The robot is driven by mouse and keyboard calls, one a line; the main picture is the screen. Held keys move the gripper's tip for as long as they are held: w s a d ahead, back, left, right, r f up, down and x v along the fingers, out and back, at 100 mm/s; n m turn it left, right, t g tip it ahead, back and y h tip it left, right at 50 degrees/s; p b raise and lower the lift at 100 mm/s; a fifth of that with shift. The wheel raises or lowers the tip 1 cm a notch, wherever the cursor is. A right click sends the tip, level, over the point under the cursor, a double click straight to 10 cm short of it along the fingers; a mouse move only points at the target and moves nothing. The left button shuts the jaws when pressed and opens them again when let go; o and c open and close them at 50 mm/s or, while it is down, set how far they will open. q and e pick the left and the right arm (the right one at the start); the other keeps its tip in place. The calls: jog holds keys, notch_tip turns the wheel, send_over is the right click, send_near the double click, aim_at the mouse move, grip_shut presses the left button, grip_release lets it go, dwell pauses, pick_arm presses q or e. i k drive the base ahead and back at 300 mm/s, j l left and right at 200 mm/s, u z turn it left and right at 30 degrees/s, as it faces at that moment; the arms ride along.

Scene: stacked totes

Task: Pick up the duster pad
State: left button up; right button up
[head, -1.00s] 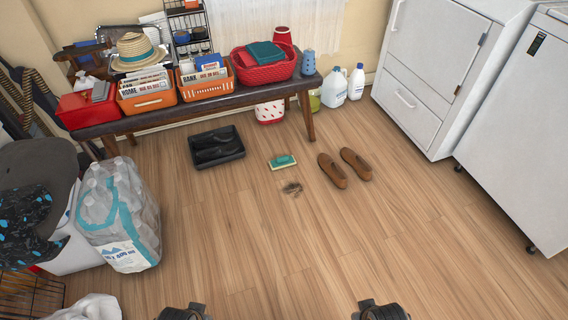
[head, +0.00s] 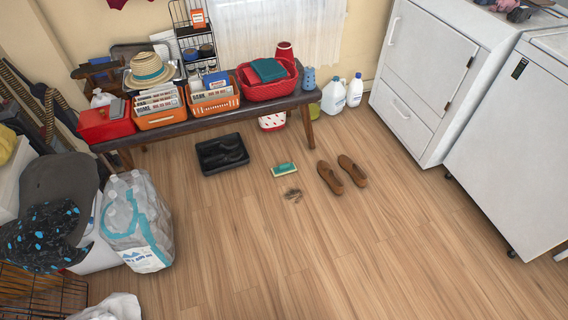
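The duster pad (head: 284,169) is a small teal and cream block in the head view. It lies flat on the wooden floor, a little right of the picture's middle and in front of the bench. A small dark patch of dirt or fluff (head: 292,194) lies on the floor just below it. Nothing covers the pad. Neither of my grippers shows in the head view now.
A black tray (head: 222,153) lies left of the pad, and brown shoes (head: 342,173) lie to its right. A bench (head: 200,115) with baskets stands behind. A bag of bottles (head: 137,222) stands at left, white appliances (head: 440,75) at right. The front floor is clear.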

aim_at(285, 168)
jog(key=i+j, duration=0.15)
jog(key=i, duration=0.35)
jog(key=i+j, duration=0.2)
jog(key=i, duration=0.25)
jog(key=i+j, duration=0.15)
jog(key=i, duration=0.35)
